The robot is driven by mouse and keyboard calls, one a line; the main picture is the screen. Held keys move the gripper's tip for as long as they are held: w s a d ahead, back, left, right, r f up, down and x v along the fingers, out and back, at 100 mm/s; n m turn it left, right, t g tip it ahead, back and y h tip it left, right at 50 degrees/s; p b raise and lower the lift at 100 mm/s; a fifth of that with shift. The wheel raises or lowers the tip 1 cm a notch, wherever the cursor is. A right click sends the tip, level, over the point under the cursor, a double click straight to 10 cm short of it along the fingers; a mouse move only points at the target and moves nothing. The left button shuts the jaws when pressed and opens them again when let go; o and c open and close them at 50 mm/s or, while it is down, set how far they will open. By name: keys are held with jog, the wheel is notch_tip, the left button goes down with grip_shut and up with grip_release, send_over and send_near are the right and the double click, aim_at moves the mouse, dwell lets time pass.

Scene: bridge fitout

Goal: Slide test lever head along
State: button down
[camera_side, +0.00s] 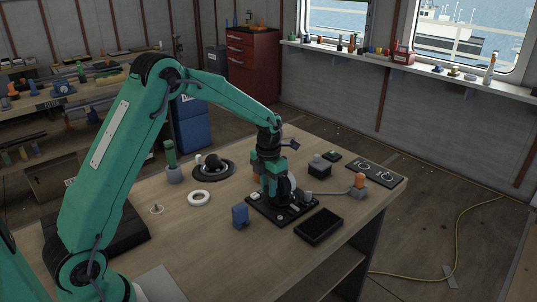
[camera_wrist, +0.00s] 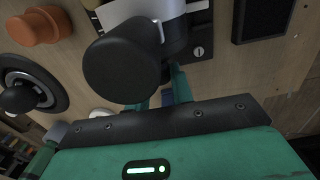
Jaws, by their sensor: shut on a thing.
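The test lever unit stands on a black base plate (camera_side: 300,212) near the front of the bench, with a pale round side face (camera_side: 291,184). My gripper (camera_side: 268,184) points down over it and is shut on the lever head. In the wrist view the dark, round-ended lever head (camera_wrist: 122,70) fills the middle, with my green fingers (camera_wrist: 162,95) behind and beside it. Part of the black plate (camera_wrist: 200,22) shows beyond it. The fingers hide much of the grip, so the exact contact cannot be seen.
A black tray (camera_side: 319,226) lies right of the plate, and a blue block (camera_side: 240,216) stands left. A white ring (camera_side: 199,198), a dark dome (camera_side: 212,163) and a green-topped post (camera_side: 171,160) lie further left. An orange knob (camera_side: 360,181) is right. The bench's front left is fairly clear.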

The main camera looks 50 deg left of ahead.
dwell(0.3)
jog(key=c, duration=1.2)
grip_release()
jog(key=shift+r, duration=3.95)
